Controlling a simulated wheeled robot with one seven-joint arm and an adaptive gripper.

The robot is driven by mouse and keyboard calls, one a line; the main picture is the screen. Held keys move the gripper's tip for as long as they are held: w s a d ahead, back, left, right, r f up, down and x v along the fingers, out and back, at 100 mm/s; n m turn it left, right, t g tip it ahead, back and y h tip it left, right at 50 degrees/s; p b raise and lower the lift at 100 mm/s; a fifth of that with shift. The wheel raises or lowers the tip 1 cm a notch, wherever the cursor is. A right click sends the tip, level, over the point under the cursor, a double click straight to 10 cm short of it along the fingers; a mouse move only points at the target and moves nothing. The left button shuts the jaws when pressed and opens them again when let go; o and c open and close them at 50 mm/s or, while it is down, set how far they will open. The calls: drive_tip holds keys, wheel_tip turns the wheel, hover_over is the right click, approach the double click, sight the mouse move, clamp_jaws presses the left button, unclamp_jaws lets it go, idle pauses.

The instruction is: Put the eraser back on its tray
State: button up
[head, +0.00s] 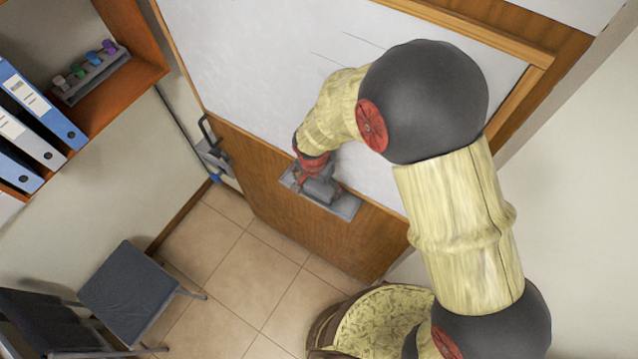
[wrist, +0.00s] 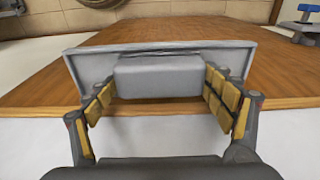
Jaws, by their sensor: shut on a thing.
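The eraser (wrist: 158,76) is a grey block between the two yellow-padded fingers of my gripper (wrist: 160,88). My gripper is shut on its ends. The grey tray (wrist: 90,68) is right around or behind the eraser in the wrist view. I cannot tell whether the eraser rests on it or hovers just over it. In the head view the tray (head: 347,207) is fixed on the wooden door under the whiteboard. My gripper (head: 316,183) is over its middle and partly hides it, and the grey eraser (head: 322,191) shows below the gripper.
The whiteboard (head: 240,60) covers the upper part of the wooden door (head: 260,185). A door handle (head: 208,135) is to the left of the tray. A shelf with binders (head: 40,100) and a dark chair (head: 125,290) stand at the left. Tiled floor (head: 230,260) is open below.

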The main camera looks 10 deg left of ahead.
sight(317, 190)
drive_tip(key=shift+s+f, duration=0.1)
drive_tip(key=o, duration=1)
wheel_tip(317, 190, up, 12)
drive_tip(key=s+b, duration=0.1)
drive_tip(key=shift+s+a+b, duration=0.15)
drive_tip(key=shift+a+b, duration=0.1)
drive_tip(key=shift+b, duration=0.05)
idle(0.4)
